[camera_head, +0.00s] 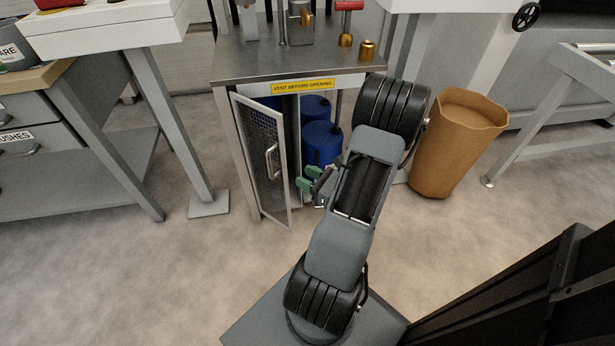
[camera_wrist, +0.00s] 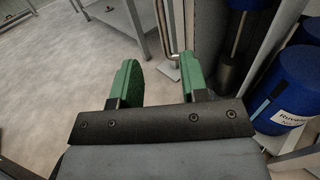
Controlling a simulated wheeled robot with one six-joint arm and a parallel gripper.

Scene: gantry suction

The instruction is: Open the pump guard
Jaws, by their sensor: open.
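The pump guard (camera_head: 262,165) is a mesh door in a grey metal frame under the bench, hinged at its left side. It stands ajar, its free edge swung out from the cabinet. Its metal bar handle (camera_head: 271,161) is on the outer face near the free edge. My gripper (camera_head: 304,178) is open and empty, just right of the guard's free edge in the head view. I cannot tell any contact.
Blue cylinders (camera_head: 321,142) stand inside the cabinet behind the guard. A yellow label (camera_head: 303,86) reads "VENT BEFORE OPENING". A brown bin (camera_head: 455,145) stands to the right. A white table's leg and foot (camera_head: 208,204) are to the left. The floor in front of the guard is clear.

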